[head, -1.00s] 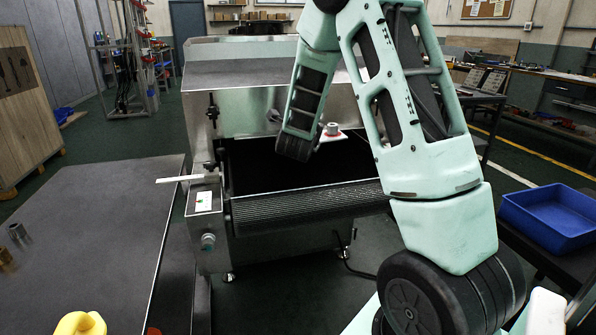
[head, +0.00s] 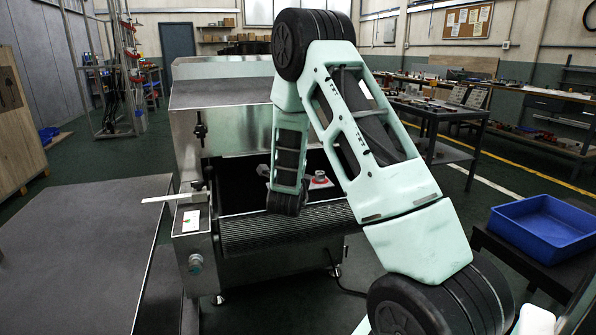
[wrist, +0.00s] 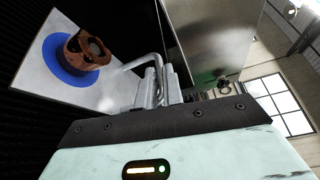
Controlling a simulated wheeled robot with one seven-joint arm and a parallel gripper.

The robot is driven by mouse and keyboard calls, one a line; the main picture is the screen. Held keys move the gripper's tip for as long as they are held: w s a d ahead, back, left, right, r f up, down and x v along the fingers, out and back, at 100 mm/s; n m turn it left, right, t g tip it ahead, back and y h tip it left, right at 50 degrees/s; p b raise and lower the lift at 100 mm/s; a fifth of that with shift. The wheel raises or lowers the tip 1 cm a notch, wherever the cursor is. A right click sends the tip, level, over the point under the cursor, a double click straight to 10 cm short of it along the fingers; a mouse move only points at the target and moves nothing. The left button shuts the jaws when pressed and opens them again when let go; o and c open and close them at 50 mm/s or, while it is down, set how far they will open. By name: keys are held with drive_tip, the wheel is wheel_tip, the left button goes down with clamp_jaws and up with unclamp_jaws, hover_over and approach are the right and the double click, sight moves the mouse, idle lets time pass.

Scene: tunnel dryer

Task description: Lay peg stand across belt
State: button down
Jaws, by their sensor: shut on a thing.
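The peg stand shows in the wrist view as a pale flat plate (wrist: 52,88) bearing a blue disc and a brown ring-shaped part (wrist: 88,48). A bent grey metal rod (wrist: 155,62) stands by the plate's edge. My gripper (wrist: 160,88) is shut on this rod. In the head view, a grey cylinder on a red-edged base (head: 318,180) shows right of my forearm, over the belt. My arm hides much of the stand and the gripper there. The dark ribbed belt (head: 270,232) runs out of the steel dryer. I cannot tell whether the stand touches it.
The steel dryer hood (head: 225,95) stands behind the belt. A control box (head: 192,220) and a pale bar (head: 168,198) are at its left front. A grey table (head: 80,250) is left, and a blue tray (head: 545,235) is right.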

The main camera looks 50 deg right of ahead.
drive_tip(key=c, duration=1.5)
unclamp_jaws()
drive_tip(key=shift+c, duration=0.2)
drive_tip(key=v, duration=1.2)
drive_tip(key=shift+b, duration=0.4)
